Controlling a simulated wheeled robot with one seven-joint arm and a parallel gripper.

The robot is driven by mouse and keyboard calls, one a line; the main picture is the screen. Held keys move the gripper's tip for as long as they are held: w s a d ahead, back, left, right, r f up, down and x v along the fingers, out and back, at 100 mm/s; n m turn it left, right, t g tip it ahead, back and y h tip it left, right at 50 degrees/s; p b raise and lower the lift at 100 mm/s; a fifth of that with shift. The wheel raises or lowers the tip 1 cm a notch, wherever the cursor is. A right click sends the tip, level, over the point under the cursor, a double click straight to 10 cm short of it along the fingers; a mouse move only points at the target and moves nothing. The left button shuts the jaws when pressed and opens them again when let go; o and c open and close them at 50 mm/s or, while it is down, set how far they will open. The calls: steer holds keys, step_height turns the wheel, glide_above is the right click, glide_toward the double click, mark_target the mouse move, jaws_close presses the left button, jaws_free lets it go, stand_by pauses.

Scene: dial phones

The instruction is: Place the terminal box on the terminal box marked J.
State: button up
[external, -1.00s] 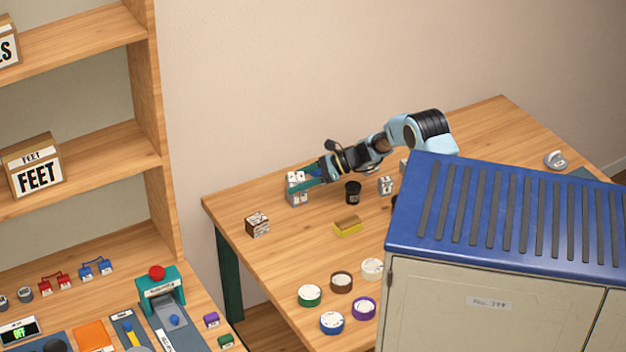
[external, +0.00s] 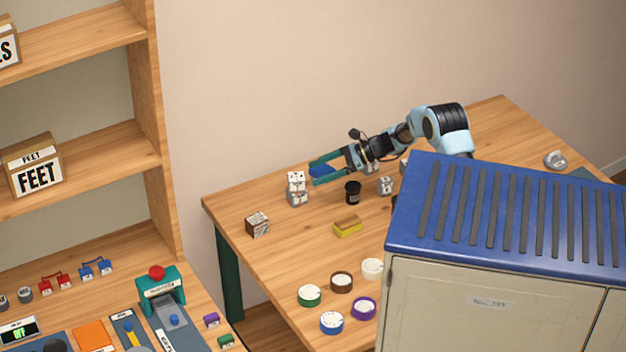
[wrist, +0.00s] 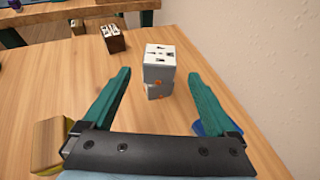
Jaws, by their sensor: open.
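A white-topped terminal box (external: 296,180) sits on top of a grey terminal box (external: 298,198) near the left back of the wooden table. In the wrist view the upper box (wrist: 160,62) rests on the lower box (wrist: 158,90), roughly lined up. I cannot read a J on either one. My gripper (external: 312,174) is open and empty, to the right of the stack and apart from it. In the wrist view my open fingers (wrist: 160,82) point at the stack, which stands beyond their tips.
A brown box (external: 257,225) stands left of the stack. A black cup (external: 352,192), a small grey box (external: 385,186) and a yellow block (external: 348,226) stand to its right. Several round dials (external: 341,282) lie nearer the front. A blue-topped cabinet (external: 490,220) blocks the right.

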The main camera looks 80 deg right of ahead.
steer(key=shift+v, duration=2.3)
